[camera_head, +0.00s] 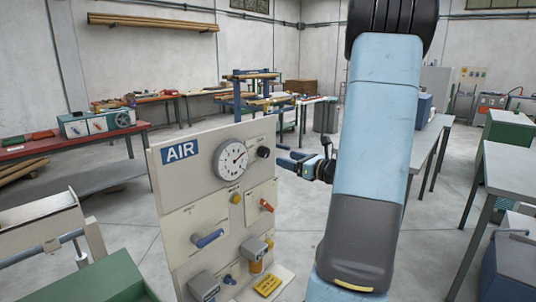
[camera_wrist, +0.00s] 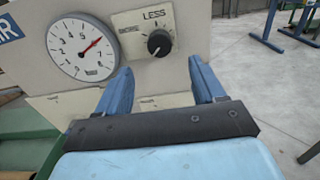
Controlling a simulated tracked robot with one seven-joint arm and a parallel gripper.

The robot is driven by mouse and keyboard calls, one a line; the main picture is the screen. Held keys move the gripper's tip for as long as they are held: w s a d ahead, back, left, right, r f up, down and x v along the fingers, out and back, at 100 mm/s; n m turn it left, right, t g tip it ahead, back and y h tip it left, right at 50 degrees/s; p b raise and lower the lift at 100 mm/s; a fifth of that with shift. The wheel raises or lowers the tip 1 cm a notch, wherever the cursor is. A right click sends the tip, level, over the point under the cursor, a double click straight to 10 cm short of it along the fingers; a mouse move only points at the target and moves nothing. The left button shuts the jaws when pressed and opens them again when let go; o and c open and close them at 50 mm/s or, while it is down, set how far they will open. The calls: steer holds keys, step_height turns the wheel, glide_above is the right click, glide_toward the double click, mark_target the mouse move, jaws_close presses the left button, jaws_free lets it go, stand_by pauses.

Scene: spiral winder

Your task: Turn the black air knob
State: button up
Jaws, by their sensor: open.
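The black air knob (camera_head: 263,152) sits at the upper right of the beige AIR panel (camera_head: 180,190), right of a round dial gauge (camera_head: 230,159). In the wrist view the knob (camera_wrist: 159,42) is on a plate marked LESS, with a white pointer line on its face. My gripper (camera_head: 290,160) is just right of the panel in the head view, its blue fingers pointing toward the knob. In the wrist view the gripper (camera_wrist: 160,80) is open and empty, with the knob beyond and between the fingertips. The fingers appear apart from the knob.
Lower on the panel are a blue-handled lever (camera_head: 208,238), a red-tipped lever (camera_head: 266,205) and a yellow knob (camera_head: 236,198). A grey table (camera_head: 512,165) stands at right. A green box (camera_head: 105,280) is at lower left. Open floor lies right of the panel.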

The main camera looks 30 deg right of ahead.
mark_target(267, 152)
steer(key=x, duration=1)
steer(key=shift+a+f, duration=0.1)
steer(key=c, duration=1.1)
steer(key=shift+o, duration=0.2)
